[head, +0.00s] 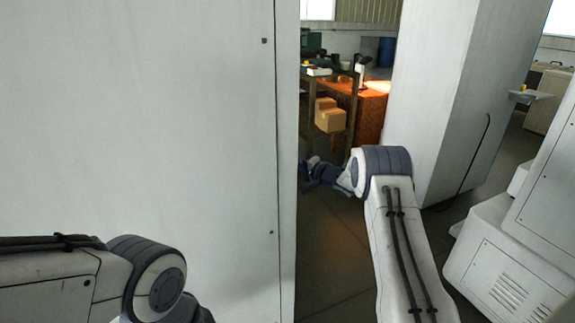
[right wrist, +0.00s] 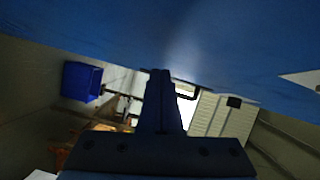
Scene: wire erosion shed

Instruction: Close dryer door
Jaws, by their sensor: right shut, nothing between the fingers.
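A tall pale grey panel (head: 150,120) fills the left half of the head view. It may be the dryer door or the dryer's side; I cannot tell which. Its upright edge runs down just left of my right gripper (head: 308,170), which is partly hidden there. In the right wrist view the right gripper (right wrist: 162,75) is shut with nothing between its fingers. A large blue surface (right wrist: 150,35) lies close beyond its fingertips; whether they touch is unclear. My left arm shows at the lower left, but its gripper is out of view.
A wooden bench (head: 342,85) with a cardboard box (head: 330,117) stands behind. A pale column-like cabinet (head: 440,90) rises right of my right arm. A white machine (head: 520,240) stands at the far right. Bare floor (head: 335,245) shows between the panel and my right arm.

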